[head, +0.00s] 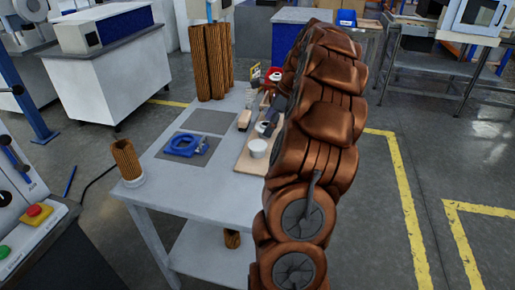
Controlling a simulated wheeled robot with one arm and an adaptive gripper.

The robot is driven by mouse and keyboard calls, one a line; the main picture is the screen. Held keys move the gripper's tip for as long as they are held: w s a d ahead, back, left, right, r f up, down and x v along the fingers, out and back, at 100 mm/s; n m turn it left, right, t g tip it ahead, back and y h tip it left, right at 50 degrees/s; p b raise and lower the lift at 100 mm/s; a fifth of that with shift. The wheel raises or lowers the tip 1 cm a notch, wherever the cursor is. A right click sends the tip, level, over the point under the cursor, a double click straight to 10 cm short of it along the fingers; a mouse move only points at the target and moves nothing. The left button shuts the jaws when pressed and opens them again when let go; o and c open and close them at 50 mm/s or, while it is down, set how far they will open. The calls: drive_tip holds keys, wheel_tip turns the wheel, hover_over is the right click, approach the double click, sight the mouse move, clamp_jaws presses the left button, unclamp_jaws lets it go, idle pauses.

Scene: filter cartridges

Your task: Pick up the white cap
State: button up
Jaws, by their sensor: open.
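The white cap (258,148) sits on a light wooden board (243,164) near the right side of the grey table. A second small white round part (262,127) shows just behind it, partly covered by my gripper. My gripper (269,121) is open, small and dark in the head view, above the board and just behind the white cap. My copper-coloured arm hides the right part of the board and the table's right edge. The exact gap between the fingers and the cap is hard to tell.
A blue ring-shaped tool (182,145) lies on a dark mat. Another empty mat (207,122) lies behind it. Tall brown filter cartridges (210,62) stand at the back. One cartridge (126,160) stands in a white base at the left table corner. The front tabletop (190,190) is clear.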

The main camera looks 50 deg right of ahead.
sight(258, 145)
drive_tip(key=shift+p+x, duration=0.35)
drive_tip(key=shift+x, duration=3.35)
drive_tip(key=shift+s, duration=0.15)
drive_tip(key=shift+c, duration=0.2)
drive_tip(key=c, duration=0.9)
